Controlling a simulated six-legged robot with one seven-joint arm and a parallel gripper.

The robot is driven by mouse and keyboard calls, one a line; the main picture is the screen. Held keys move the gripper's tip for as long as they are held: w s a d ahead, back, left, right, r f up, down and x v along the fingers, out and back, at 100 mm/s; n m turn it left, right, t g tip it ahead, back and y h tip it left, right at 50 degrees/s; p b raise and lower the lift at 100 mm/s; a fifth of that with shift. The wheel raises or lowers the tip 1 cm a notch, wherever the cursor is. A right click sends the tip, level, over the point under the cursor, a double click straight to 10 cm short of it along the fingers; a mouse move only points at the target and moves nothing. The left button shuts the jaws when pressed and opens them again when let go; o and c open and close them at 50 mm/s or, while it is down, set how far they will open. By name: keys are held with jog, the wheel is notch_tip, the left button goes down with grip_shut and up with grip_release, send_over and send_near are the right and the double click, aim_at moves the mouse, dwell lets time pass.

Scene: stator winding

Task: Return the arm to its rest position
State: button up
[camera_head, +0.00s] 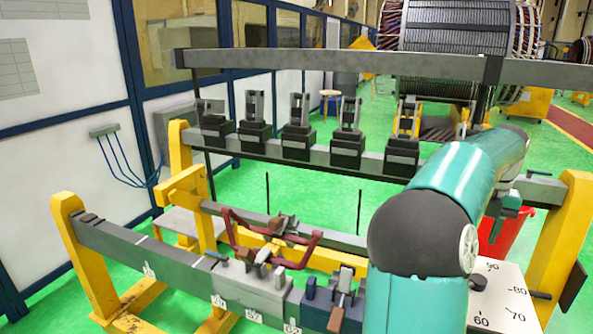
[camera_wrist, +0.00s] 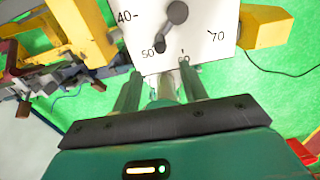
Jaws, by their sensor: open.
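My teal arm (camera_head: 455,185) rises from the bottom right of the head view and bends to the right. My gripper (camera_wrist: 160,85) is open in the wrist view, its two fingers apart. Nothing is clearly held, though pale and dark shapes between the fingers are hard to make out. The fingers point toward a white scale plate (camera_wrist: 205,50) with numbers such as 40, 50 and 70. A dark knobbed lever (camera_wrist: 176,14) lies across the plate. The same plate (camera_head: 508,308) shows at lower right in the head view. The gripper's fingertips are not clear in that view.
A yellow-legged frame carries a grey front beam (camera_head: 180,270) and a rear beam with several black clamps (camera_head: 295,140). A dark red bent coil (camera_head: 262,236) rests at the middle. A red bucket (camera_head: 497,240) stands behind my arm. A grey bar (camera_head: 340,62) crosses above. Green floor is open behind.

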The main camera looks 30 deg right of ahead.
jog(key=w+a+n+t+y, duration=0.1)
jog(key=w+a+n+t, duration=0.15)
jog(key=a+n, duration=1.05)
jog(key=w+a+n+t, duration=0.1)
jog(key=w+a+n, duration=0.3)
jog(key=a+n, duration=0.85)
jog(key=s+a+f+n+t, duration=0.1)
jog(key=s+a+f+n, duration=0.1)
jog(key=a+n, duration=0.8)
jog(key=s+a+f+n+t+h, duration=0.1)
jog(key=s+a+n, duration=0.4)
jog(key=a+n, duration=0.5)
jog(key=a+f, duration=0.1)
jog(key=a, duration=0.2)
jog(key=shift+f+n, duration=0.35)
jog(key=shift+f, duration=0.05)
jog(key=shift+c, duration=0.7)
